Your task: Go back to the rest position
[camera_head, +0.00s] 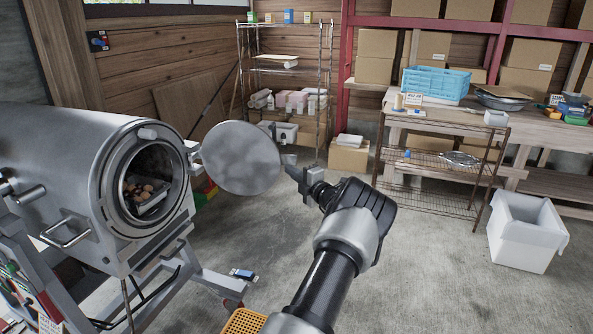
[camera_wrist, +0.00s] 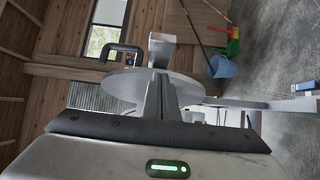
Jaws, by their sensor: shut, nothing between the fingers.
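A steel drum machine (camera_head: 95,185) stands at the left with its round mouth open. A tray holding brown chestnuts (camera_head: 143,192) shows inside it. Its round steel door (camera_head: 241,160) is swung open to the right of the mouth. My gripper (camera_head: 291,168) is at the right side of the door, with my arm reaching up from the bottom. In the wrist view my gripper (camera_wrist: 159,84) has its fingers together and nothing between them. The door (camera_wrist: 122,86) is behind the fingers there. I cannot tell whether the fingertips touch the door or its fittings.
A wire shelf (camera_head: 290,90) stands at the back. A workbench with a blue crate (camera_head: 436,84) is at the back right, with a wire rack (camera_head: 440,170) before it. A white bin (camera_head: 525,232) stands at right. A yellow basket (camera_head: 244,321) is at the bottom. Mid-right floor is clear.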

